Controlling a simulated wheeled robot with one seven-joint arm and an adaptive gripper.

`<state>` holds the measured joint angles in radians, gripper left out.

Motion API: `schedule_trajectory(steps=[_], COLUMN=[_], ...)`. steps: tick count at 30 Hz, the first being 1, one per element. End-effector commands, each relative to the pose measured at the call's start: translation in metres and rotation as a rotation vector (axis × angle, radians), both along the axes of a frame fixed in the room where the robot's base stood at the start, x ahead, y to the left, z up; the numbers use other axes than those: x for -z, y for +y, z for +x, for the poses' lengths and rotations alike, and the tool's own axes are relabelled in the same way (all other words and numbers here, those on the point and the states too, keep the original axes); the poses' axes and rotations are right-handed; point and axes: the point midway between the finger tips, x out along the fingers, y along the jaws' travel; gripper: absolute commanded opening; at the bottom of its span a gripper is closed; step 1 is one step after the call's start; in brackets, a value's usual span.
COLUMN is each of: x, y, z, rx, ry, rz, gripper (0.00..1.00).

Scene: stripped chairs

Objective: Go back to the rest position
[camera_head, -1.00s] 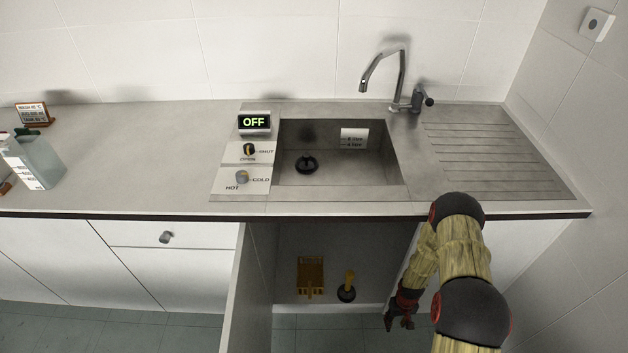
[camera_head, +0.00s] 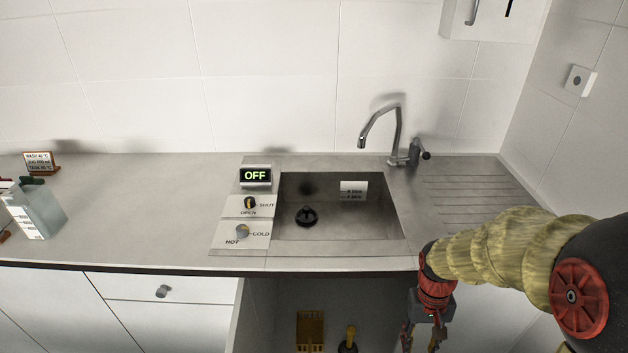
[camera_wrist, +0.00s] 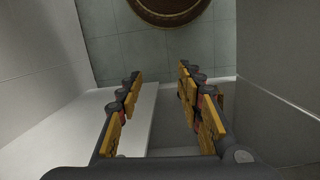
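My gripper (camera_head: 424,336) hangs pointing down in front of the counter's front edge, to the right of the open cupboard under the sink. In the wrist view my gripper (camera_wrist: 158,82) has its two fingers well apart with nothing between them. Below the fingers are a pale panel edge (camera_wrist: 128,122) and the green tiled floor (camera_wrist: 120,45). In the head view the fingertips are partly cut off by the lower edge.
The counter (camera_head: 150,215) holds a sink (camera_head: 345,215) with a tap (camera_head: 398,135), an OFF display (camera_head: 256,176), two knobs, and a bottle (camera_head: 38,212) at left. A yellow dustpan (camera_head: 310,328) and a yellow-handled item (camera_head: 349,338) are in the cupboard. The wall closes off the right.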

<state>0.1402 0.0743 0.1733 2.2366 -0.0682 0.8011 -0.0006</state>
Motion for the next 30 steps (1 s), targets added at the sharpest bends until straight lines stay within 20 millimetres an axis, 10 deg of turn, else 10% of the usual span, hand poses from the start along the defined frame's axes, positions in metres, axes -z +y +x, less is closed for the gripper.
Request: schedule_trajectory(steps=[21,30], x=[-0.195,-0.235], y=[0.054,0.062], z=[-0.082,-0.088], rx=[-0.061,-0.091], ry=[-0.506,-0.639], rz=[0.011,0.011], gripper=[0.37,0.37])
